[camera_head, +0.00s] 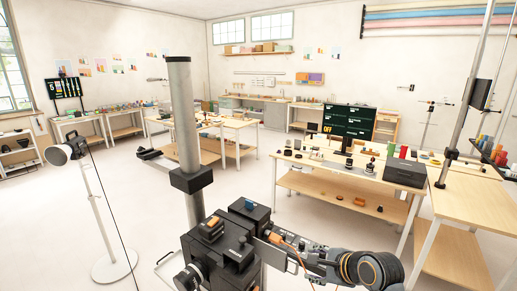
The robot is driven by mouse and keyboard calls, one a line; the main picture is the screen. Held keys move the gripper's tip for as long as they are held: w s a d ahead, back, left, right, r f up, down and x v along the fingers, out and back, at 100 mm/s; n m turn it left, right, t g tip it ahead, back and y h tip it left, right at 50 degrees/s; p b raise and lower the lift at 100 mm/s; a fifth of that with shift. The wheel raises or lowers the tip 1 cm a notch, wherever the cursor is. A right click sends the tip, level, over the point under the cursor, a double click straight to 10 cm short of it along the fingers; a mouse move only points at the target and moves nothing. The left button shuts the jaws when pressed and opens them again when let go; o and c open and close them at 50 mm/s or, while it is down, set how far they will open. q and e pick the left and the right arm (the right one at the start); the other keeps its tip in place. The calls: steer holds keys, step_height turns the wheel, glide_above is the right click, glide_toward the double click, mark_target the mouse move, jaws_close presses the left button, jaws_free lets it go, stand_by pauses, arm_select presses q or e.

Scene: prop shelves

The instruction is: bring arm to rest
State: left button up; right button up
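Neither my left nor my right gripper can be made out in the head view. Dark mechanical parts fill the lower middle, with a grey upright column rising from them. A dark jointed link with round housings and orange bands reaches to the lower right. These look like parts of my own body, but I cannot tell which arm the link belongs to. No fingertips show, and no held object is visible.
A wooden workbench (335,184) with small items and a black case (405,173) stands to the right. A white lamp stand (98,215) is at the left. More benches line the back. Pale floor (55,235) is clear at the lower left.

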steer(key=s+d+f+n+g+h, duration=0.25)
steer(key=s+f+n, duration=0.25)
steer(key=s+n, duration=0.3)
steer(key=s+d+f+n+g+h, duration=0.1)
steer(key=s+d+f+n, duration=0.2)
steer(key=s+f+n, duration=0.45)
steer(key=s+d+f+n+g+h, duration=0.25)
steer(key=s+n, duration=0.25)
steer(key=s, duration=0.5)
steer(key=s+d+f+b, duration=0.15)
steer(key=f+b, duration=0.25)
steer(key=f, duration=1.3)
steer(key=s+d+f+b, duration=0.15)
steer(key=f+b, duration=0.25)
steer(key=f, duration=1.4)
arm_select(q)
step_height(320, 180, down, 13)
steer(key=b, duration=0.5)
steer(key=shift+s+d, duration=0.15)
arm_select(e)
steer(key=s+d+f+g, duration=0.1)
steer(key=s+f, duration=1.6)
steer(key=f, duration=0.3)
steer(key=shift+s+d+f+m+y, duration=0.15)
steer(key=shift+d+f+m+y, duration=0.05)
steer(key=shift+f+m+y, duration=0.2)
